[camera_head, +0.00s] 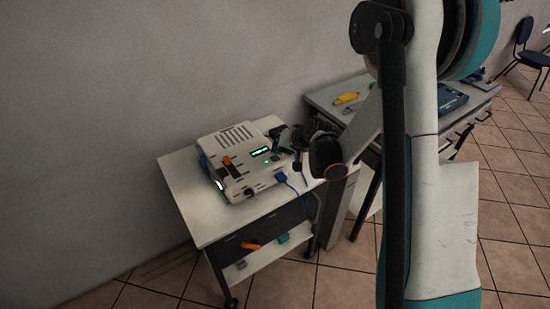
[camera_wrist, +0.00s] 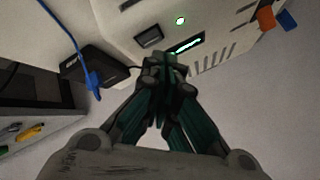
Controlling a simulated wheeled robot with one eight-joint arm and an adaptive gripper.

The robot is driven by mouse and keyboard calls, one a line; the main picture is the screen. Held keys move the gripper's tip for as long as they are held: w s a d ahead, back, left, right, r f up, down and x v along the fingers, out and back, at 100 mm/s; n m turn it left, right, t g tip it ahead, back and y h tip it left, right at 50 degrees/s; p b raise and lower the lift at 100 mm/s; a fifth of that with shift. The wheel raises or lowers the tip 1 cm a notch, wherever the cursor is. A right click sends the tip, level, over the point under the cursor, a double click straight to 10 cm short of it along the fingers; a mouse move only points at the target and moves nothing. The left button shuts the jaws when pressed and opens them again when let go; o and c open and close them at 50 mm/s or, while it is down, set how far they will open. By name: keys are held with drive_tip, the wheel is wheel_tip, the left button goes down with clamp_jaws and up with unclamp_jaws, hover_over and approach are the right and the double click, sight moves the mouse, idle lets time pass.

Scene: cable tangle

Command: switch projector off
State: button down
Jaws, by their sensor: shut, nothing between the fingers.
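The projector (camera_head: 238,172) is a cream box with vents, standing on a small white cart. Its green display (camera_head: 260,151) and a round green light (camera_head: 267,161) are lit. In the wrist view the projector (camera_wrist: 120,20) fills the top, with the lit display (camera_wrist: 187,46), the green light (camera_wrist: 180,21) and a dark rectangular button or recess (camera_wrist: 148,36). My gripper (camera_wrist: 168,64) is shut and empty, its fingertips just below the display in that view; contact cannot be told. In the head view my gripper (camera_head: 278,133) is by the projector's right rear side, partly hidden by my own wrist.
A blue plug (camera_head: 281,177) and cable hang at the projector's front right. An orange part (camera_head: 227,160) sits on its left side. The cart (camera_head: 205,229) has a lower shelf with an orange item (camera_head: 251,246). A grey desk (camera_head: 325,98) stands right, the wall behind.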

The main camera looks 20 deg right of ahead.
sight(277, 157)
drive_tip(key=shift+f, duration=0.1)
idle(0.5)
drive_tip(key=shift+f+b, duration=0.35)
drive_tip(key=shift+b, duration=0.2)
drive_tip(key=shift+f+b, duration=0.3)
drive_tip(key=shift+b, duration=0.1)
idle(0.4)
drive_tip(key=shift+r, duration=0.1)
drive_tip(key=shift+r+p, duration=0.4)
drive_tip(key=shift+r, duration=0.25)
drive_tip(key=shift+r+p, duration=1.5)
drive_tip(key=shift+r, duration=1)
